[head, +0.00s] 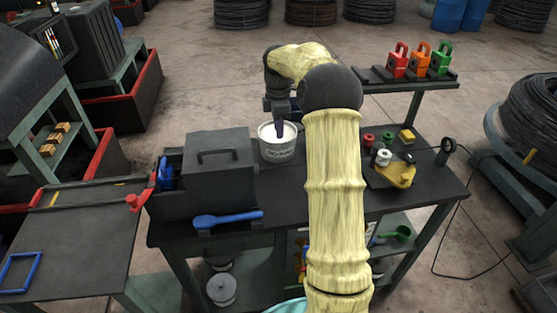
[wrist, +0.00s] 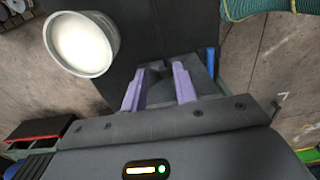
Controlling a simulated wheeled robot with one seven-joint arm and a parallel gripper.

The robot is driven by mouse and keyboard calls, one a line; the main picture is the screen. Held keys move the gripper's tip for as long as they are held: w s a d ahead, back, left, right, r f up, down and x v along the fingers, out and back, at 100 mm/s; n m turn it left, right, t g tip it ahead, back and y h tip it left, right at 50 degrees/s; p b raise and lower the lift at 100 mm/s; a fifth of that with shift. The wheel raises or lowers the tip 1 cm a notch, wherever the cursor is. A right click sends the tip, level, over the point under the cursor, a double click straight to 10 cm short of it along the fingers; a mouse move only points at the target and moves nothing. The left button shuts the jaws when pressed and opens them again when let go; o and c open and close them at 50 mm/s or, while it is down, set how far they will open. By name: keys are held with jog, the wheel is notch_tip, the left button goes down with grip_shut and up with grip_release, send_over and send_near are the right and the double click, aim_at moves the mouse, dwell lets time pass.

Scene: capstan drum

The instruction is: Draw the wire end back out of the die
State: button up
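My gripper (head: 280,122) is over the bench, beside or just above a white bucket of pale compound (head: 277,142). In the wrist view, its two purple fingers (wrist: 159,72) stand apart with nothing between them. The bucket (wrist: 82,44) is at upper left there, clear of the fingers. A small upright black ring-shaped fitting (head: 448,146), possibly the die, stands at the bench's right end, far from my gripper. A thin dark wire (head: 451,205) runs from near it down to the floor. I cannot tell where the wire end is.
A dark lidded box (head: 219,163) and blue tool (head: 228,219) occupy the bench's left. Red, orange and green padlock-like blocks (head: 421,58) stand on a raised shelf. My arm hides the bench's middle.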

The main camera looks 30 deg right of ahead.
notch_tip(320, 180, down, 14)
jog(key=p, duration=0.2)
jog(key=shift+p, duration=0.3)
jog(key=shift+c, duration=0.2)
grip_shut()
